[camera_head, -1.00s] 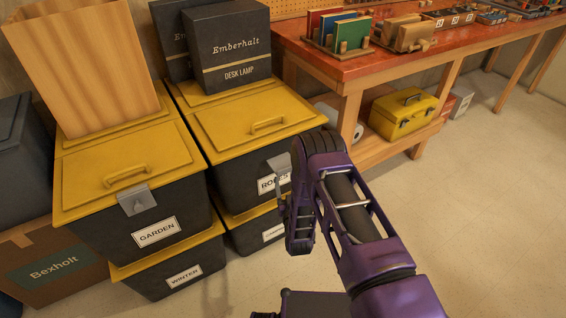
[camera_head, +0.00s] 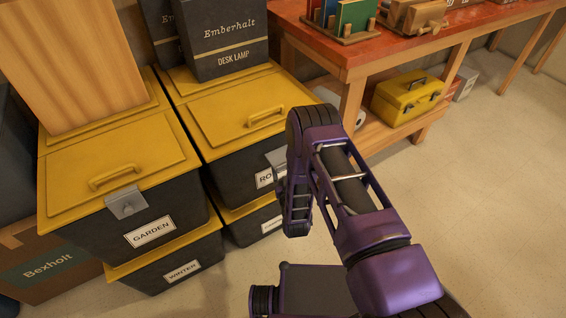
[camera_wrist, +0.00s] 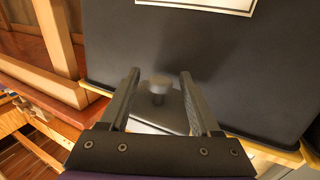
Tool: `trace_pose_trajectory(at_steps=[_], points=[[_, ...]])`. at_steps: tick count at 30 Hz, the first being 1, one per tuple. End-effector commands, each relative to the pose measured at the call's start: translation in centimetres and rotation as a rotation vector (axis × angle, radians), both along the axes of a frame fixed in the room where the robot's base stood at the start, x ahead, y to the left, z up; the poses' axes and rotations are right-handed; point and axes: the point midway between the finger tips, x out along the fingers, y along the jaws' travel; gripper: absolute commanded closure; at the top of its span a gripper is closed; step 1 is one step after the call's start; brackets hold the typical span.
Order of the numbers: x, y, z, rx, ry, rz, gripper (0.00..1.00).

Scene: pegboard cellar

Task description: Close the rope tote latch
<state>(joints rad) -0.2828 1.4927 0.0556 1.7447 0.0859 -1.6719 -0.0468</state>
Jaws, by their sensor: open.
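The rope tote (camera_head: 232,165) is a dark tote with a yellow lid, stacked on another tote in the head view. Its white label is partly covered by my arm. Its grey latch (camera_head: 275,157) sticks out at the lid's front edge, mostly hidden behind my arm. In the wrist view the latch (camera_wrist: 168,112) is a grey plate with a round knob, seen between and beyond my fingertips. My gripper (camera_wrist: 161,78) is open and empty there, in front of the tote's dark wall. I cannot tell whether a finger touches the latch.
The garden tote (camera_head: 165,205) with its own grey latch stands close on the left. A dark desk lamp box (camera_head: 225,45) sits on the rope tote's lid. A red-topped workbench (camera_head: 345,62) with a yellow toolbox (camera_head: 407,97) is behind. The floor at right is clear.

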Motion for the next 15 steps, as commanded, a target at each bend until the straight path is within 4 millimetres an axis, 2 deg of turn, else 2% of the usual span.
trace_pose_trajectory(at_steps=[2, 3, 13, 15], points=[[0.00, 0.00, 0.00, 0.000, 0.000, 0.000, 0.37], [0.00, -0.01, 0.00, 0.000, 0.000, 0.000, 0.40], [0.02, -0.02, 0.00, 0.000, 0.000, 0.000, 1.00], [0.02, -0.02, 0.00, 0.000, 0.000, 0.000, 1.00]])
